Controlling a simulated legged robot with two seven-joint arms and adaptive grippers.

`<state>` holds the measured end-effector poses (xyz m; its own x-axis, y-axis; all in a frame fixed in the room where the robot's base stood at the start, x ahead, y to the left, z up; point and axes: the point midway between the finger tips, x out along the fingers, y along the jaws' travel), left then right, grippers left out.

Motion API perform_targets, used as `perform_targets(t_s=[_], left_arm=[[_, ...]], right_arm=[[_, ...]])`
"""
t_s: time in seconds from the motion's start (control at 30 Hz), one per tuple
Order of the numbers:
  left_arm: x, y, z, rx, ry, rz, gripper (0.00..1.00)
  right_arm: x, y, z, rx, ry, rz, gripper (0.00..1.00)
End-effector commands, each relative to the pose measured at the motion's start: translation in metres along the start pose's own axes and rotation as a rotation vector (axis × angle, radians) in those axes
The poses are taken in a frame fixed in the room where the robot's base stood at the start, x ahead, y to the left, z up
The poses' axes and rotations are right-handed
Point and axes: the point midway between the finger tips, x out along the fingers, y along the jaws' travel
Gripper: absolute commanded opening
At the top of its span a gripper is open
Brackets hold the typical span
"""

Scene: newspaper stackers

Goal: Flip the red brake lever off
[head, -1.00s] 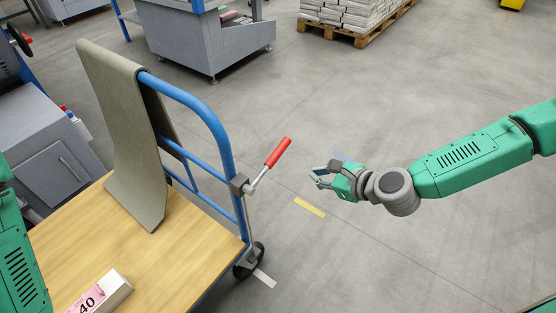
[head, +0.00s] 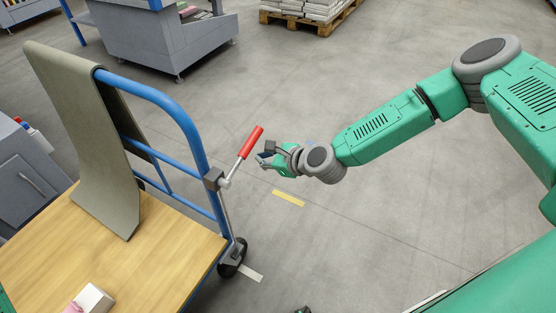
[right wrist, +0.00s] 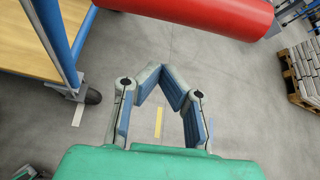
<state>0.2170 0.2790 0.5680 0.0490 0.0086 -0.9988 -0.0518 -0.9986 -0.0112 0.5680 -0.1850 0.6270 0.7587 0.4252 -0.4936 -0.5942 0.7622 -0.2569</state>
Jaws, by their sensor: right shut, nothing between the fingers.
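The brake lever's red handle (head: 251,141) tilts up and to the right from a dark clamp (head: 213,179) on the cart's blue tube frame (head: 190,130). My right gripper (head: 261,159) is just right of and slightly below the red handle, its fingers shut and empty. In the right wrist view the red handle (right wrist: 205,12) runs large across the top, beyond the closed fingertips (right wrist: 162,70). I see a gap there; contact is not evident. My left gripper is out of view.
A grey machine (head: 160,40) and a pallet of newspapers (head: 310,22) stand behind. The floor right of the cart is open.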

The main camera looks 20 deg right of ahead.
Motion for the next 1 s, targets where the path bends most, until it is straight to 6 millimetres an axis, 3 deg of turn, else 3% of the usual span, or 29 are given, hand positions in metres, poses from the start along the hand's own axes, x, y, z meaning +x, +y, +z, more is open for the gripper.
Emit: perform_targets(t_s=[0.03,0.2,1.0], left_arm=[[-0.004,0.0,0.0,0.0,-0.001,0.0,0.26],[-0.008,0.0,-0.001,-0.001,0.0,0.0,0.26],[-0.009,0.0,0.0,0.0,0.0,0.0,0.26]], right_arm=[[-0.007,-0.001,0.014,-0.002,-0.006,0.001,0.0],[-0.015,-0.002,0.031,0.002,-0.006,0.002,0.0],[-0.013,-0.009,0.045,-0.045,-0.006,-0.026,0.0]])
